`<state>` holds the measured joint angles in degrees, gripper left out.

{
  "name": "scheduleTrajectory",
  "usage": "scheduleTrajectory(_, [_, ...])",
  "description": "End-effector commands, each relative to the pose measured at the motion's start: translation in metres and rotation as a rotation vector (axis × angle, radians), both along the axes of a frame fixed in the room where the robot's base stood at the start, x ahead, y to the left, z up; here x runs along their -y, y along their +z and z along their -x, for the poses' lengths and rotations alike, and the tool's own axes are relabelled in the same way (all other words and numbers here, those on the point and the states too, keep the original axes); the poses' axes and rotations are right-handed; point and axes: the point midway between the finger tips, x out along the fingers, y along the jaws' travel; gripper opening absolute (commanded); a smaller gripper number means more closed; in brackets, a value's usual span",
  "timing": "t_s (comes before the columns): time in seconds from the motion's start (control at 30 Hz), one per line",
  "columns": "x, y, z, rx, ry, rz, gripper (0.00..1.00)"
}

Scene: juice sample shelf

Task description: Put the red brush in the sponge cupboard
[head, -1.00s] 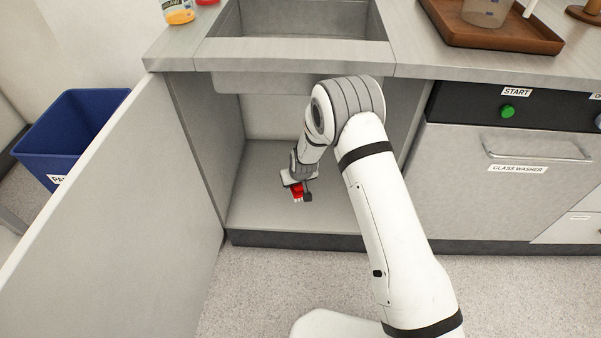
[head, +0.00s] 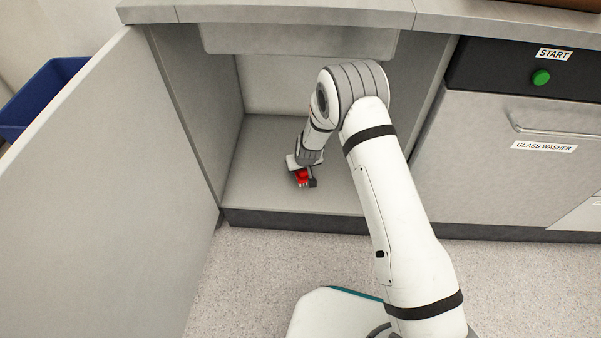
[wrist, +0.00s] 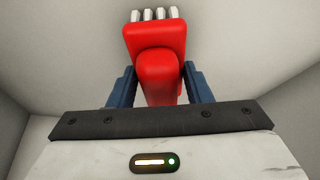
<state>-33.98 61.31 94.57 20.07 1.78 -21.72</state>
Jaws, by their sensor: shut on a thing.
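The red brush (head: 302,175) is held in my gripper (head: 305,177) inside the open cupboard under the sink. In the wrist view the brush (wrist: 156,45) has a red body with pale bristle tufts at its far end. My gripper's two blue fingers (wrist: 158,86) are shut on its handle from both sides. The cupboard floor (head: 255,185) is bare grey around the brush. In the head view I cannot tell whether the brush touches the floor. No sponge shows in the cupboard; part of its right side is hidden behind my arm.
The cupboard door (head: 95,190) stands open on the left. The glass washer (head: 520,150) with its green start button is on the right. A blue bin (head: 40,95) stands beyond the door. The counter edge (head: 300,12) and sink basin (head: 300,38) overhang the cupboard.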

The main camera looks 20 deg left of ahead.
Motion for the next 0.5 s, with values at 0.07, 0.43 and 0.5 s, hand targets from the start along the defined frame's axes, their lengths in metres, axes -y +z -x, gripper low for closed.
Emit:
scheduleTrajectory(0.07, [-0.0005, -0.0131, -0.0002, 0.001, 0.0, -0.001, 0.21])
scheduleTrajectory(0.43, [-0.0009, -0.0146, 0.0002, 0.001, 0.001, 0.0, 0.21])
scheduleTrajectory(0.5, [-0.001, -0.0149, 0.0002, 0.0, 0.001, -0.001, 0.46])
